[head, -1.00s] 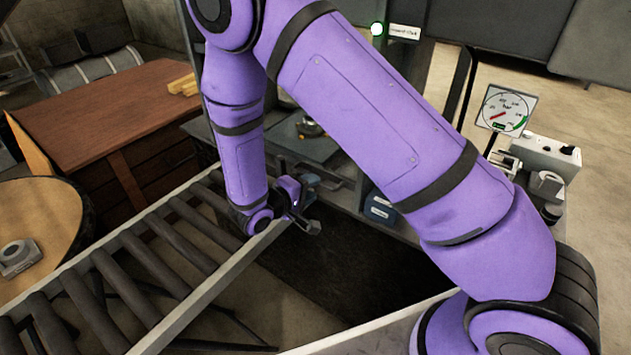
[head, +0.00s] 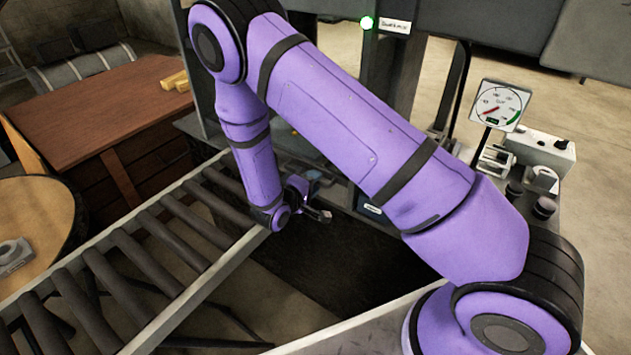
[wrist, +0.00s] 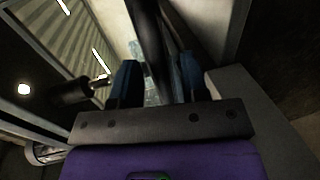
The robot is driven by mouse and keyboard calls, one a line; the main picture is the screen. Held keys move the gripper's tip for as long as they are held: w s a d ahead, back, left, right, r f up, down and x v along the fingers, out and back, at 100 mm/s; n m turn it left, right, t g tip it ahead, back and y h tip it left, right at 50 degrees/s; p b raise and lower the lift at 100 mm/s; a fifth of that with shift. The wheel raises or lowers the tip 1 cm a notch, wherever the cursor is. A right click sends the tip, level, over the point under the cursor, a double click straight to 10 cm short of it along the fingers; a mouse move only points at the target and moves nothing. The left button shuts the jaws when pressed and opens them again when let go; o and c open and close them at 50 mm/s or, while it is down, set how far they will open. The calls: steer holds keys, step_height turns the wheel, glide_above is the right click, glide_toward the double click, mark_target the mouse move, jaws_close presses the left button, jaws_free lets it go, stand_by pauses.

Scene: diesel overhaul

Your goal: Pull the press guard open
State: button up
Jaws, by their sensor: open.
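My gripper (head: 320,214) is low in front of the press, past the end of the roller conveyor, in the head view. In the wrist view its two blue fingers (wrist: 157,80) are apart, so it is open. A dark upright bar (wrist: 153,35) shows beyond and between the fingers; I cannot tell whether it touches them or is the guard's handle. The press (head: 391,75) stands behind my arm. My arm hides much of its front, and I cannot make out the guard clearly in the head view.
The roller conveyor (head: 152,274) runs along the left. A wooden bench (head: 100,105) and a round table (head: 38,222) stand beyond it. A pressure gauge (head: 499,106) and a grey control box (head: 541,151) are at the right. A dark rounded part (wrist: 75,93) is left of the fingers.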

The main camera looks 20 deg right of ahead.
steer(key=shift+w+d+f, duration=0.15)
steer(key=shift+w+d, duration=0.25)
steer(key=shift+d, duration=0.2)
jaws_close()
step_height(320, 180, up, 27)
stand_by(0.4)
jaws_free()
